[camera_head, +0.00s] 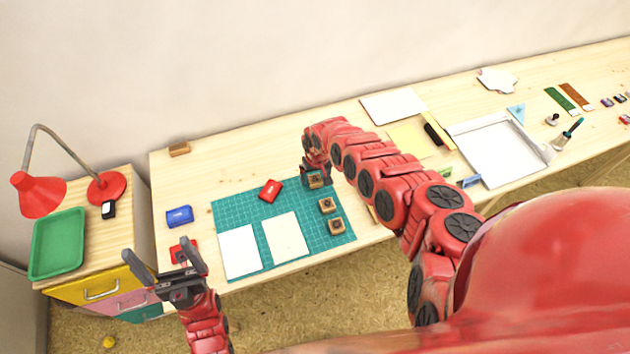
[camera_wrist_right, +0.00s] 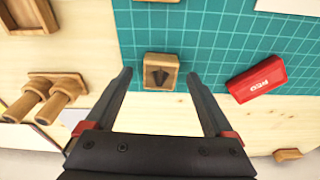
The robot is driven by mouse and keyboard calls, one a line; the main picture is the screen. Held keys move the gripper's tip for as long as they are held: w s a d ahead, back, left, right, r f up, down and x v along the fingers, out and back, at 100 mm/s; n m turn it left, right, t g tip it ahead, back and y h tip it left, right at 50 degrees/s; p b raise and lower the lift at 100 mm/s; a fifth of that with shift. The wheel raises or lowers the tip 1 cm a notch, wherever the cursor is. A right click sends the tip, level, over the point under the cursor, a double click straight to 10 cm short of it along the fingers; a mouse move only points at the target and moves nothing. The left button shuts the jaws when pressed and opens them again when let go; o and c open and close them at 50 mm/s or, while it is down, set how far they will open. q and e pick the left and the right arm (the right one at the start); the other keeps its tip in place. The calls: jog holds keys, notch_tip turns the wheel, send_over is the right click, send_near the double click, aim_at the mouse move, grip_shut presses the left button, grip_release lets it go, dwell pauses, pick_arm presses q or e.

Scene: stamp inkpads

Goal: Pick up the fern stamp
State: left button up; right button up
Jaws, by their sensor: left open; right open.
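Several square wooden stamps are on the green cutting mat (camera_head: 230,208). One stamp (camera_head: 316,180) is at the mat's far right edge, beside my right gripper (camera_head: 314,170). In the right wrist view this stamp (camera_wrist_right: 161,72) has a dark plant-like mark on top; I cannot tell for sure that it is a fern. It lies between the open fingertips of my right gripper (camera_wrist_right: 160,76), with a gap on both sides. Two more stamps, a middle one (camera_head: 327,205) and a near one (camera_head: 336,225), are closer to the front. My left gripper (camera_head: 157,250) is open and empty at the front left.
A red inkpad (camera_head: 270,190) lies on the mat; it also shows in the right wrist view (camera_wrist_right: 258,78). A blue inkpad (camera_head: 179,216) is left of the mat. White sheets (camera_head: 240,252) lie on the mat. Wooden pegs (camera_wrist_right: 52,97) stand left of the right gripper.

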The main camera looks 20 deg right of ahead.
jog(key=shift+f, duration=0.1)
grip_shut()
dwell(0.4)
jog(key=shift+r, duration=0.2)
